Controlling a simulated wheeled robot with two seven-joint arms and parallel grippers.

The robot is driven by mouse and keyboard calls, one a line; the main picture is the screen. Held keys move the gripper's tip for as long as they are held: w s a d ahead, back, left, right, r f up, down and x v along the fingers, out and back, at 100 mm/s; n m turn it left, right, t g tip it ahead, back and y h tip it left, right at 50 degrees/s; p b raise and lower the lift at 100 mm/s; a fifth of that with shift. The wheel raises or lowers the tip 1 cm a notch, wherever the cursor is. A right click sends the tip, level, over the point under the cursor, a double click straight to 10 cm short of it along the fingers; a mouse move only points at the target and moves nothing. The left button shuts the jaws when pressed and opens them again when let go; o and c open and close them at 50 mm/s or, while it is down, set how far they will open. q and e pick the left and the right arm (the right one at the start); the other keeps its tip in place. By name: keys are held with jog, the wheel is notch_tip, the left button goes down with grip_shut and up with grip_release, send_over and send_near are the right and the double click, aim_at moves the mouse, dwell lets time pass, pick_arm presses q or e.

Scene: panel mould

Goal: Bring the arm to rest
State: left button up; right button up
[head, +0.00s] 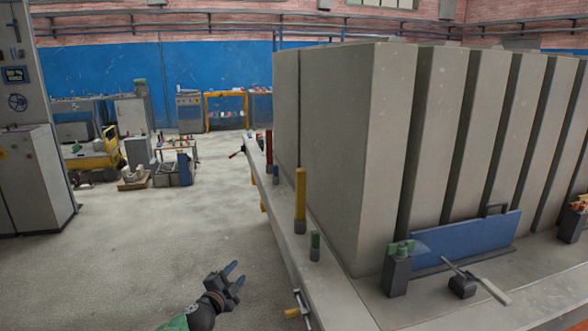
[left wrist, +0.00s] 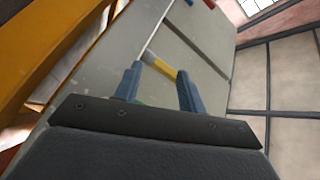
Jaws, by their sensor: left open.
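My left gripper (head: 232,279) is at the bottom middle of the head view, over the grey floor and left of the panel mould's edge. Its two blue fingers are apart and nothing is between them. In the left wrist view the fingers (left wrist: 158,85) also stand apart. Behind them a grey surface shows, with a rod that has a yellow part (left wrist: 158,68). My right gripper is not in view.
The mould bench (head: 284,222) with tall grey panels (head: 333,150) fills the right. A yellow post (head: 300,195), a blue plate (head: 465,240) and a lever (head: 478,280) stand on it. A grey cabinet (head: 32,178) is at left. Open floor (head: 150,235) lies between.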

pick_arm(q)
jog(key=s+a+r+n+g+y, duration=0.2)
jog(key=s+n+g+y, duration=0.1)
jog(key=s+n+y, duration=0.45)
jog(key=s+d+f+n+g+h+p, duration=0.1)
jog(key=s+f+g, duration=0.3)
jog(key=s, duration=1.1)
jog(key=s+d+f+n+g+h+p, duration=0.1)
jog(key=s+f, duration=0.6)
jog(key=s, duration=0.8)
jog(key=s+d+f+n+g+h+p, duration=0.1)
jog(key=s+d+f+n+g, duration=0.3)
jog(key=s, duration=1.1)
notch_tip(320, 180, down, 2)
jog(key=n+g+p, duration=0.1)
jog(key=g, duration=0.1)
jog(key=shift+f+g+p, duration=0.2)
jog(key=shift+g+p, duration=0.1)
jog(key=shift+c, duration=0.2)
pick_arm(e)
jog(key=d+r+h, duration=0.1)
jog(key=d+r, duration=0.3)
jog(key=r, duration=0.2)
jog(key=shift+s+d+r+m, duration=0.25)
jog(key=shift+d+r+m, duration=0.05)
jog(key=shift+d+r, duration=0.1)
